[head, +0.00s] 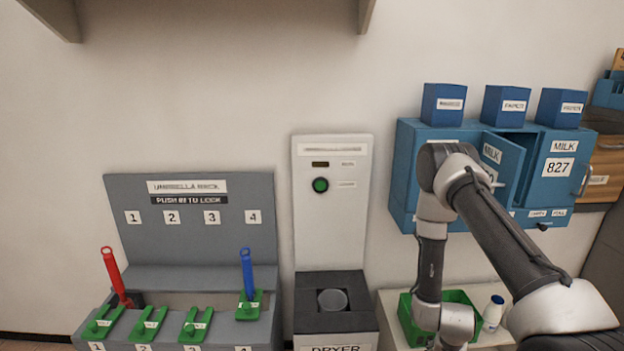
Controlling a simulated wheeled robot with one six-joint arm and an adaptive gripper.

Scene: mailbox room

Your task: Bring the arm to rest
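My arm (500,232) reaches in from the lower right of the head view. It bends at an elbow in front of the blue milk box (405,180) and hangs down over the green crate (469,300). My gripper lies below the bottom edge of the picture, so its fingers and anything in them are hidden. One door (505,160) of the milk box stands ajar behind the elbow.
A white bottle (493,313) stands beside the green crate. The dryer (332,200) is left of the arm. The grey umbrella rack (190,238) farther left holds a red umbrella (114,274) and a blue umbrella (247,271). Small blue boxes (505,106) sit on the milk box.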

